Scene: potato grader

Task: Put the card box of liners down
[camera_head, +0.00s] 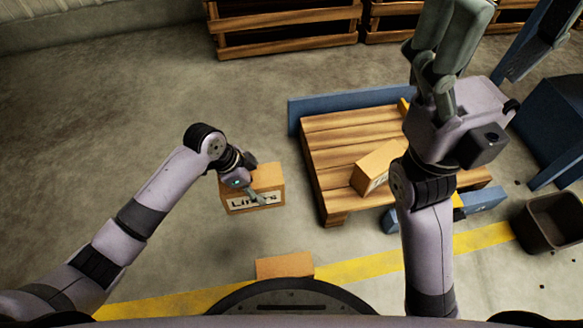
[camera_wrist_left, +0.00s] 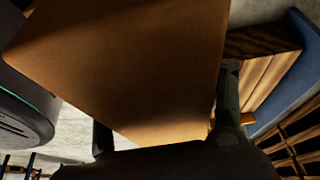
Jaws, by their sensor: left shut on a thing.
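The card box of liners (camera_head: 268,183) is a brown carton with "Liners" printed on its side. It is in the middle of the head view, left of the wooden pallet. My left gripper (camera_head: 257,197) is shut on it, and the box fills much of the left wrist view (camera_wrist_left: 130,60) between the two fingers. A dark patch shows on the floor below the box; I cannot tell its exact height. My right gripper (camera_head: 447,45) is raised high at the upper right, away from the box. Its fingertips are partly cut off by the top edge, and its opening is unclear.
A wooden pallet (camera_head: 345,135) with a blue board behind it bears another carton (camera_head: 376,168). A low carton (camera_head: 284,265) lies near my base by the yellow floor line (camera_head: 360,269). A dark bin (camera_head: 553,222) stands at right. Wooden crates (camera_head: 285,30) stand behind. Floor at left is clear.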

